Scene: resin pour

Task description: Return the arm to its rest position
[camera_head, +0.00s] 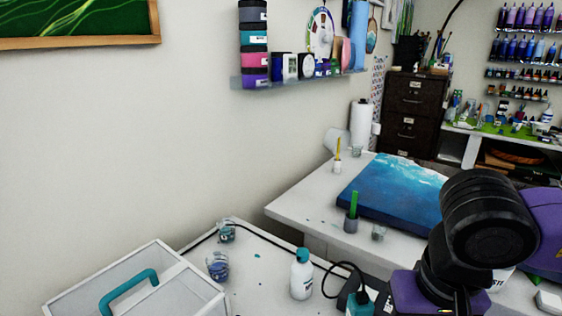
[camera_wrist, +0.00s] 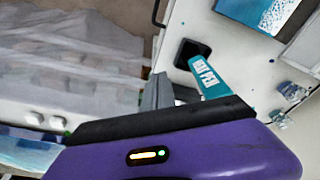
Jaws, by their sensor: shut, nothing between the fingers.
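My gripper shows in the wrist view, its grey fingers (camera_wrist: 166,93) small above the black edge of my purple wrist housing. It is shut with nothing in it. In the head view my black and purple arm stands folded at the right, in front of the tables, and the gripper fingers cannot be made out there. A teal object with white lettering (camera_wrist: 208,76) lies beyond the fingers in the wrist view, joined to a dark square part (camera_wrist: 192,49). I cannot tell how far it is from the fingers.
A white bottle with a teal cap (camera_head: 301,275) and cups of blue liquid (camera_head: 217,267) stand on the near white table (camera_head: 258,287). A white box with a teal handle (camera_head: 128,290) is at the left. A blue painted panel (camera_head: 395,188) lies on the farther table.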

